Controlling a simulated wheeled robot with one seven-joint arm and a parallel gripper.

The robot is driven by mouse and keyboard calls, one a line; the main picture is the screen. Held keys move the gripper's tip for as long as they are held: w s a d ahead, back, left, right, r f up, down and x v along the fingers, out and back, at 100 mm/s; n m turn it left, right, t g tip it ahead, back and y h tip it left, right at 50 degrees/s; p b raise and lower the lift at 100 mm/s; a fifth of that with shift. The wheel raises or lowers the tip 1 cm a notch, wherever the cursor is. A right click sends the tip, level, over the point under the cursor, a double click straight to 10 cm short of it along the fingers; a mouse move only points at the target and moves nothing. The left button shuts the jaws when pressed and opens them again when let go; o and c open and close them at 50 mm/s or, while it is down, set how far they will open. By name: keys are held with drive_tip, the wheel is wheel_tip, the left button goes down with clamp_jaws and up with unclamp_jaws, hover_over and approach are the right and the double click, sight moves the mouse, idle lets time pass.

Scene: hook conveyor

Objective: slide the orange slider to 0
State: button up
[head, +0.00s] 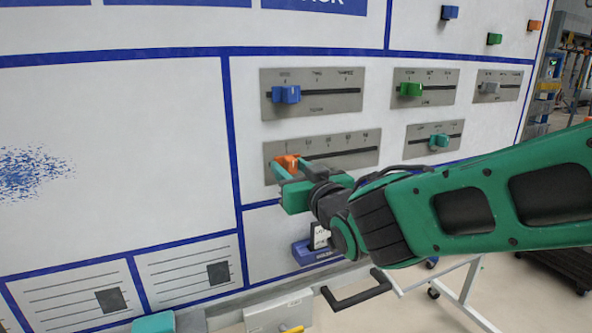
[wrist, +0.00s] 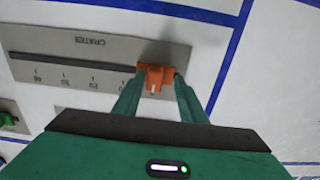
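The orange slider (head: 287,162) sits at the left end of the slot on its grey plate (head: 355,158) in the head view. In the wrist view the orange slider (wrist: 156,76) is at the right end of the dark slot, and the plate, marked CRATES, appears upside down. My gripper (head: 288,168) reaches the panel from the right. In the wrist view the fingers of my gripper (wrist: 157,80) lie on both sides of the slider and appear to touch it. The scale mark at the slider is partly hidden; smaller numbers are hard to read.
Above is a plate with a blue slider (head: 286,94). To the right are plates with a green slider (head: 411,89), a grey slider (head: 489,87) and a teal slider (head: 439,141). A blue holder (head: 315,252) is below.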

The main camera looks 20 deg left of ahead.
drive_tip(key=shift+w+d, duration=0.15)
drive_tip(key=shift+d, duration=0.1)
drive_tip(key=shift+s+d, duration=0.15)
drive_tip(key=shift+s, duration=0.05)
drive_tip(key=v, duration=1)
